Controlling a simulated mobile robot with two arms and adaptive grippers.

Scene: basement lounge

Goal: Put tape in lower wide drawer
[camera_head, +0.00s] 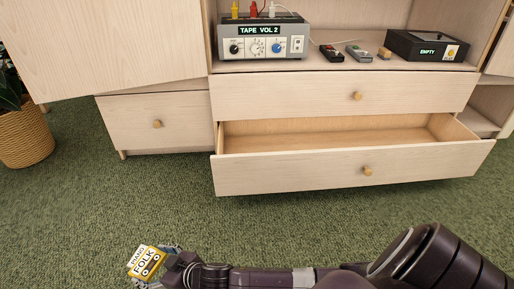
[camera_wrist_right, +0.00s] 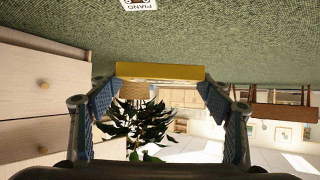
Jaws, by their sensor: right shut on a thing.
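My right gripper (camera_head: 160,263) is at the bottom left of the head view, low over the carpet. It is shut on a yellow tape labelled FOLK (camera_head: 147,266); in the right wrist view the tape's yellow edge (camera_wrist_right: 160,71) spans both fingers. A white label reading PIANO (camera_head: 139,255) shows just beside it, and the wrist view shows it against the carpet (camera_wrist_right: 138,4), apart from the held tape. The lower wide drawer (camera_head: 300,174) is pulled open, and its visible inside is bare. The gripper is in front and left of it. My left gripper is not in view.
The upper wide drawer (camera_head: 300,96) is shut above the open one. A recorder marked TAPE VOL 2 (camera_head: 262,42), small devices (camera_head: 358,53) and a black box marked EMPTY (camera_head: 428,46) stand on the shelf. A potted plant (camera_head: 24,130) is at left. Carpet before the drawers is clear.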

